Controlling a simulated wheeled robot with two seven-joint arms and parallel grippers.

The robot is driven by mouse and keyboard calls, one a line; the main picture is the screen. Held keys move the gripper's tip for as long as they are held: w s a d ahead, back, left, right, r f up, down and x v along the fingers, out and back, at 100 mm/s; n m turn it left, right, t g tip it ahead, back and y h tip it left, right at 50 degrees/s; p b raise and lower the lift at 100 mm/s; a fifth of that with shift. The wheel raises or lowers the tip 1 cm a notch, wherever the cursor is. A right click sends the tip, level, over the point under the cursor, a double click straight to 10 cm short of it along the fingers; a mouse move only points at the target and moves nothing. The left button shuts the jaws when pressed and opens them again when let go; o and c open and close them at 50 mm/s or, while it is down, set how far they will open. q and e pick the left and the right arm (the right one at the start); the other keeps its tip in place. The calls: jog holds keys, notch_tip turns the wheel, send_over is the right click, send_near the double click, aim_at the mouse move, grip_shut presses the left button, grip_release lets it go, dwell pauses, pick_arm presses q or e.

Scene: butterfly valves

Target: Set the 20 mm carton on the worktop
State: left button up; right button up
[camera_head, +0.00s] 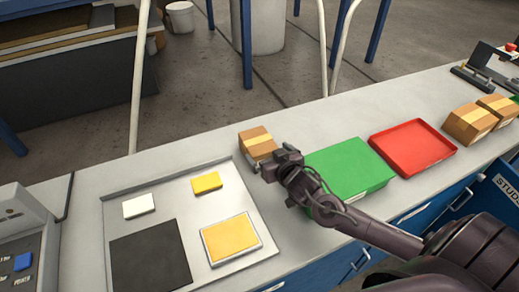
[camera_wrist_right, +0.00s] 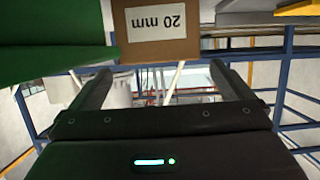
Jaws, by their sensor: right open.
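The 20 mm carton (camera_head: 258,141) is a brown cardboard box with a paler tape band. In the head view it is on the grey worktop (camera_head: 318,119), behind the tray's right corner. In the right wrist view the carton (camera_wrist_right: 191,48) shows at the top, its "20 mm" label upside down. My right gripper (camera_head: 268,168) is close to the carton's near side and hides part of it. In the wrist view its fingers (camera_wrist_right: 160,75) are apart with nothing held between them; the exact gap to the carton cannot be told. My left gripper is not in view.
A green box (camera_head: 350,166) is right of my right gripper, with a red tray (camera_head: 412,147) beyond it. Two more cartons (camera_head: 470,123) stand farther right. A grey tray (camera_head: 118,207) with yellow and white pieces lies left. Worktop behind the green box is clear.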

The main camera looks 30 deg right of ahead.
aim_at(260, 143)
jog(key=shift+x, duration=0.8)
jog(key=shift+w+d+p, duration=0.1)
jog(key=shift+w+p, duration=0.2)
jog(key=p+x, duration=0.1)
jog(key=x, duration=0.3)
jog(key=shift+w+r, duration=0.1)
jog(key=shift+r, duration=0.05)
jog(key=shift+w+f, duration=0.25)
jog(key=shift+w, duration=0.1)
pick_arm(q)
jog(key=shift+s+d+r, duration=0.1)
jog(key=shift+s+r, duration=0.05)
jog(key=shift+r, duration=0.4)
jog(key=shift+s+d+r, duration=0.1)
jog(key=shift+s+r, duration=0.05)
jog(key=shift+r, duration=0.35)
pick_arm(e)
jog(key=shift+s, duration=0.1)
jog(key=shift+c, duration=1.1)
jog(key=c, duration=1.2)
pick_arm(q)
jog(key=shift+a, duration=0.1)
pick_arm(e)
jog(key=shift+r, duration=0.2)
jog(key=c, duration=0.3)
